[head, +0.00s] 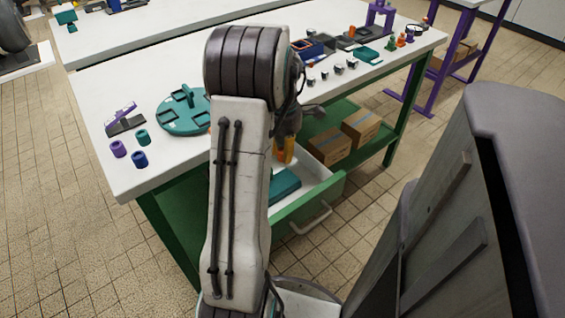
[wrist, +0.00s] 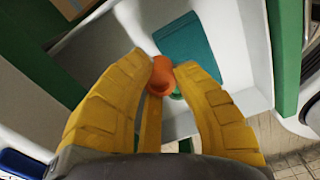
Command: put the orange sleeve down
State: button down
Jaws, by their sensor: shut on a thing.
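The orange sleeve (wrist: 162,76) is between the fingertips of my gripper (wrist: 164,72) in the wrist view. The yellow fingers are shut on it. Behind it in that view are the white inside of a drawer (wrist: 236,50) and a flat teal thing (wrist: 188,48). In the head view my gripper (head: 285,152) is partly hidden by my arm and is over the open drawer (head: 312,196). The teal thing (head: 284,186) lies in that drawer. I cannot make out the sleeve in the head view, nor how far it is above the drawer floor.
Purple (head: 118,149), teal (head: 143,137) and blue (head: 139,159) sleeves stand on the white tabletop (head: 115,95), near a round teal tray (head: 182,115). Cardboard boxes (head: 330,145) sit on the green shelf. The drawer's front and handle (head: 311,218) stick out.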

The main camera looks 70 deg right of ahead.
aim_at(282, 150)
jog(key=shift+f+b, duration=0.75)
jog(key=shift+f, duration=1.25)
jog(key=shift+f, duration=0.2)
jog(key=c, duration=1.1)
grip_release()
jog(key=shift+r, duration=0.1)
notch_tip(282, 150, up, 12)
jog(key=p, duration=0.3)
jog(key=shift+r+p, duration=0.1)
jog(key=shift+p, duration=0.3)
